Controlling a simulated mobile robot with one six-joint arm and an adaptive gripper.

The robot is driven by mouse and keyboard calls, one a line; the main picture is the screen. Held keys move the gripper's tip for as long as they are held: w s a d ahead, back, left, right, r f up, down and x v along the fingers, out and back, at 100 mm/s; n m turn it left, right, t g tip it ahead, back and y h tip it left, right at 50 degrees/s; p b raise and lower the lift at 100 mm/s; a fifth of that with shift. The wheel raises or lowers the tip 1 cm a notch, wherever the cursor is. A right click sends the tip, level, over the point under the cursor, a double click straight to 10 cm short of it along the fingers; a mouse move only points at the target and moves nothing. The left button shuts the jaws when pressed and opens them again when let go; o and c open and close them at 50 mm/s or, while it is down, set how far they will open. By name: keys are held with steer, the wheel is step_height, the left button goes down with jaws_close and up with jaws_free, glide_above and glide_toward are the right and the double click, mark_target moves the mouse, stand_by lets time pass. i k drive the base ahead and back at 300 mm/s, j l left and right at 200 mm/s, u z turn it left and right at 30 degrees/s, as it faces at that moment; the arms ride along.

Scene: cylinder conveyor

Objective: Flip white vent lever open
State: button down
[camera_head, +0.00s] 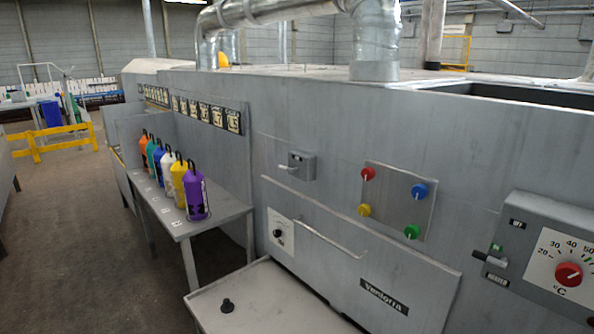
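A small grey box (302,165) is mounted on the grey machine wall near the middle of the camera_head view. A short white lever (288,169) sticks out from its lower left, pointing left. No label on this box is readable, so I cannot tell whether it is the vent lever or which position counts as open. My gripper is not in view.
The grey panel (427,198) right of the lever has red, blue, yellow and green knobs. A heater box (512,228) with a dial and lever stands further right. A door handle (330,239) juts out below. Several coloured bottles stand on a side table (222,222).

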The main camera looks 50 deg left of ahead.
mark_target(288, 169)
steer(key=j+u, duration=0.15)
steer(key=j, duration=0.3)
steer(key=j+u, duration=0.1)
steer(key=j, duration=0.3)
steer(key=i+j+u, duration=0.15)
steer(key=j, duration=0.3)
steer(key=i+j+u, duration=0.1)
steer(key=j, duration=0.3)
steer(key=i+j+u, duration=0.15)
steer(key=j, duration=0.3)
steer(key=j+u, duration=0.15)
steer(key=j, duration=0.25)
steer(key=i+j+u, duration=0.1)
steer(key=j, duration=0.3)
steer(key=i, duration=0.1)
